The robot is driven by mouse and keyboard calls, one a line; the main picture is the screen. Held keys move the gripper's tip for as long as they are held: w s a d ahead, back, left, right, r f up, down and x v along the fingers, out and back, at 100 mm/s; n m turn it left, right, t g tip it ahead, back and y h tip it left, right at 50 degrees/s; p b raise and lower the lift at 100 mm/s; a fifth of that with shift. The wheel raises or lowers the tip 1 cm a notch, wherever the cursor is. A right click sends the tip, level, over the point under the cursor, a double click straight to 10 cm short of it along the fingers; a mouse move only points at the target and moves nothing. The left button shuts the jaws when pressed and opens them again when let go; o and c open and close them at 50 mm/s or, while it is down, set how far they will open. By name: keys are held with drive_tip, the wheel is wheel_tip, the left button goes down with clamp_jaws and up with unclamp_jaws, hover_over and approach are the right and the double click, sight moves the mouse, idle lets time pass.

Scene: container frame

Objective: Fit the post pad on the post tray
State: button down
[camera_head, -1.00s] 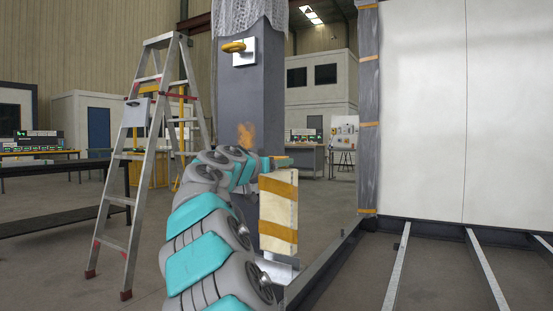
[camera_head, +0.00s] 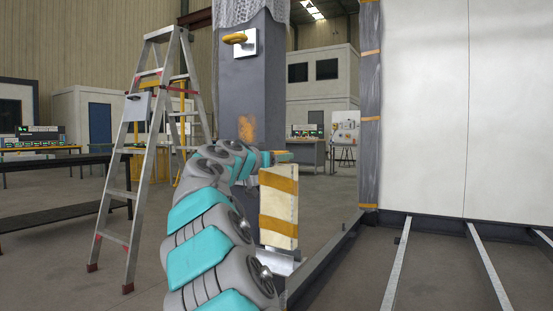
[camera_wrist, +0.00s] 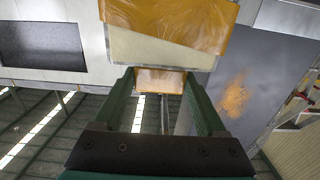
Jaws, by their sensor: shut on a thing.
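The post pad (camera_head: 279,205) is a cream block with two orange bands, held upright in front of the dark post (camera_head: 244,92). My gripper (camera_wrist: 165,76) has green fingers shut on the pad, which also shows in the wrist view (camera_wrist: 155,46). In the head view my arm hides much of the gripper. The post tray (camera_head: 281,264) is a shiny metal piece low by the post, just below the pad. The pad covers part of it, and I cannot tell whether the two touch.
A stepladder (camera_head: 112,195) stands left of the post. A dark floor beam (camera_head: 330,258) runs along the frame to the right, with pale metal bars (camera_head: 397,265) on the floor. A large white wall panel (camera_head: 460,110) fills the right. A hook plate (camera_head: 245,43) sits high on the post.

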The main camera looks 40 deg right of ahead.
drive_tip(key=shift+f, duration=0.15)
drive_tip(key=shift+f+b, duration=0.9)
drive_tip(key=shift+b, duration=0.35)
drive_tip(key=shift+f+b, duration=1.05)
drive_tip(key=shift+b, duration=0.15)
drive_tip(key=shift+f, duration=0.25)
unclamp_jaws()
approach(275, 173)
drive_tip(key=x, duration=0.2)
drive_tip(key=shift+w+d, duration=0.1)
drive_tip(key=shift+d, duration=0.25)
